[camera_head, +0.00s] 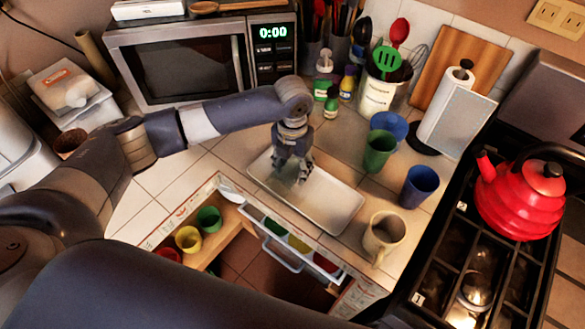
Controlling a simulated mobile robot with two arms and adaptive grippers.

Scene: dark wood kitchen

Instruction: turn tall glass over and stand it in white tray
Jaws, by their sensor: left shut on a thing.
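The white tray (335,213) lies on the tiled counter in the middle of the view, in front of the microwave. My left gripper (301,172) points down over the tray's back left part. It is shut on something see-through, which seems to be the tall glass. The glass can hardly be made out against the pale tray, so I cannot tell which way up it is or whether it touches the tray. My right gripper is not in view.
A green cup (379,151), blue cups (419,186) and a beige mug (383,236) stand right of the tray. The red kettle (520,200) is on the stove. The microwave (190,65) stands behind.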

